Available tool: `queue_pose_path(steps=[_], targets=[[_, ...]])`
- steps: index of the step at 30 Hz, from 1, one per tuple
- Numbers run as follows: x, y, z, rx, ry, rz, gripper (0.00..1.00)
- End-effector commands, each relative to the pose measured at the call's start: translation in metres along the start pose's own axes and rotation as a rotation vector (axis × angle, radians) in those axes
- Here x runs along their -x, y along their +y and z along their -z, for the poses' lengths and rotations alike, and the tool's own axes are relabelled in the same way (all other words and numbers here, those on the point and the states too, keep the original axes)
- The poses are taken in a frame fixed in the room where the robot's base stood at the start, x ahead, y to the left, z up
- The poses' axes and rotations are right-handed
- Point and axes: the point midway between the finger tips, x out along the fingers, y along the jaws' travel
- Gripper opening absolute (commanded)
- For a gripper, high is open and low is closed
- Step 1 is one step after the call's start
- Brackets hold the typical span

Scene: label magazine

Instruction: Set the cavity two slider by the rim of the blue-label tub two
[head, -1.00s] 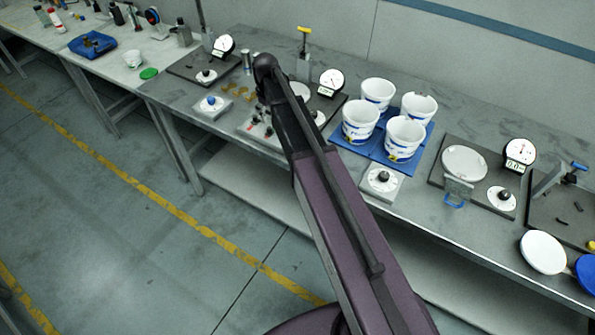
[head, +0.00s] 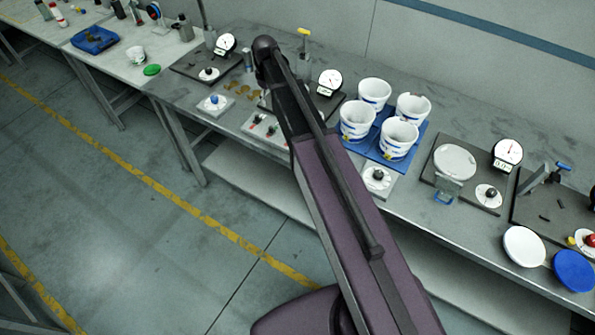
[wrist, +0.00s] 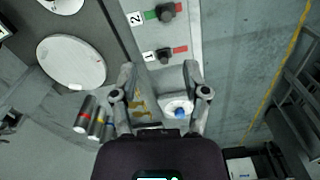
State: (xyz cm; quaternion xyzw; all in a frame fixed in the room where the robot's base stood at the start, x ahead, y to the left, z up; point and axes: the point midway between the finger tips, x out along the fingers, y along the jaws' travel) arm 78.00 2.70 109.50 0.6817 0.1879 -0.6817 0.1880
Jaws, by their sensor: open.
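The cavity slider panel (wrist: 197,28) is a pale strip at the top of the wrist view. The slider labelled 2 has a black knob (wrist: 166,12), with green to its left and red to its right. The slider labelled 1 has a similar knob (wrist: 163,56) below it. My gripper (wrist: 161,72) is open and empty, its fingertips apart over the panel's lower end, near slider 1. In the head view the panel (head: 258,125) is partly hidden by my arm. Several white tubs with blue labels (head: 356,120) stand on a blue mat (head: 374,152); their numbers are unreadable.
A dial gauge (head: 331,82) stands behind the panel. A white lid (head: 524,246) and a blue lid (head: 574,270) are at the right.

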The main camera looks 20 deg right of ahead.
Motion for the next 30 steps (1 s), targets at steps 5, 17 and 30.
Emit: queue_pose_path(steps=[5, 17, 30], targets=[[0.011, 0.000, -0.001, -0.001, 0.000, 0.000, 0.59], [-0.018, -0.016, -0.039, -0.084, 0.000, 0.000, 0.59], [-0.048, -0.037, -0.088, -0.200, 0.000, 0.000, 0.59]])
